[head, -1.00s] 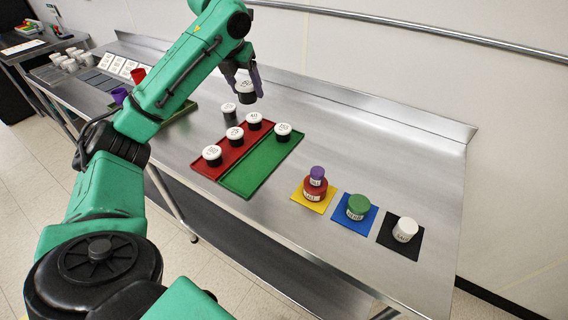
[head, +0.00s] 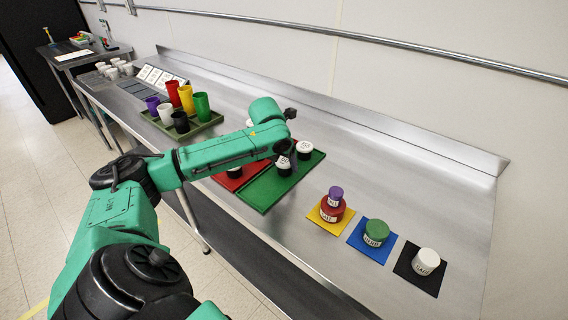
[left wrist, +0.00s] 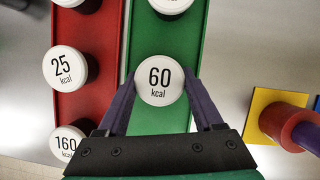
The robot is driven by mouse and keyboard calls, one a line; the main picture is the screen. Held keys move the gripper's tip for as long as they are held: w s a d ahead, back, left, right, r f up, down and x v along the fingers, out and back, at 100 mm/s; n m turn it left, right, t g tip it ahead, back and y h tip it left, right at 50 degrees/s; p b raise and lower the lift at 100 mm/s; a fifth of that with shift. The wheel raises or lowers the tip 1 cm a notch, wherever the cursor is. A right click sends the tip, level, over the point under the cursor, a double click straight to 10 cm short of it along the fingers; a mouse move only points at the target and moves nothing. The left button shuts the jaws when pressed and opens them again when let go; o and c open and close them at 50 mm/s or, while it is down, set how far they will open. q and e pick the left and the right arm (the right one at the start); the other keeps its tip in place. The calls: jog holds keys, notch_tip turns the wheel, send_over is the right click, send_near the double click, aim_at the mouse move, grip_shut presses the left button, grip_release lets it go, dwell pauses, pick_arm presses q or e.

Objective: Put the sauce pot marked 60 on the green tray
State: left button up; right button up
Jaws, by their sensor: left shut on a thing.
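The sauce pot marked 60 (left wrist: 160,82), with a white lid, is between the fingers of my left gripper (left wrist: 160,90), which is shut on it. In the left wrist view it is over the green tray (left wrist: 183,45). In the head view this pot (head: 283,164) appears at the middle of the green tray (head: 260,194), and my arm hides most of the gripper. I cannot tell whether its base touches the tray. Another white-lidded pot (head: 304,148) stands at the tray's far end. My right gripper is not in view.
The red tray (left wrist: 103,45) beside the green one holds pots marked 25 (left wrist: 66,66) and 160 (left wrist: 68,142), plus another. Stacked purple and red jars (head: 332,205), a green-lidded jar (head: 376,231) and a white-lidded jar (head: 427,261) stand on mats at right. Cups (head: 180,122) stand on an olive tray.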

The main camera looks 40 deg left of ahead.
pick_arm(q)
jog(key=shift+d+f, duration=0.1)
jog(key=shift+f, duration=0.1)
jog(key=o, duration=1.4)
jog(key=shift+c, duration=0.2)
jog(key=shift+r, duration=0.1)
jog(key=a+v, duration=0.1)
jog(key=v, duration=1.1)
jog(key=shift+d, duration=0.45)
jog(key=shift+r, duration=0.1)
